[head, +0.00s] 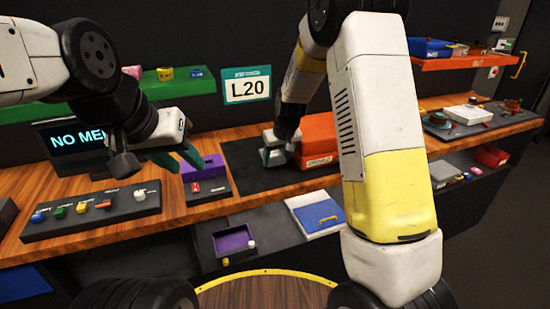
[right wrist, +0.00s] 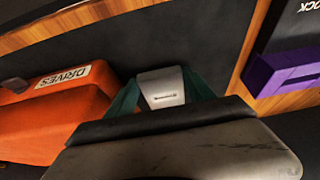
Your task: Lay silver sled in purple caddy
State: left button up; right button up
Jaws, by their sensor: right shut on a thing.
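The silver sled (right wrist: 163,88) is a pale grey block with a small slot, held between the green fingers of my right gripper (right wrist: 165,95). In the head view my right gripper (head: 276,152) is over the dark mat, left of the orange bin. A purple box-like holder (head: 207,168), which looks like the purple caddy, sits on a dark dock plate left of the mat; it also shows at the right of the right wrist view (right wrist: 285,75). Its inside is not clear. My left gripper (head: 178,158) is empty, its green fingers apart, just left of the purple holder.
An orange bin (head: 318,138) marked DRIVES stands beside the right gripper. A dark panel (head: 92,212) with several coloured knobs lies at left. A purple tray (head: 232,240) and a white-and-blue box (head: 316,214) are on the lower shelf. The dark mat (head: 246,178) has bare room.

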aim_at(276, 171)
jog(key=shift+s+f, duration=0.1)
jog(key=shift+f, duration=1.4)
jog(key=shift+f, duration=0.15)
jog(key=o, duration=1.5)
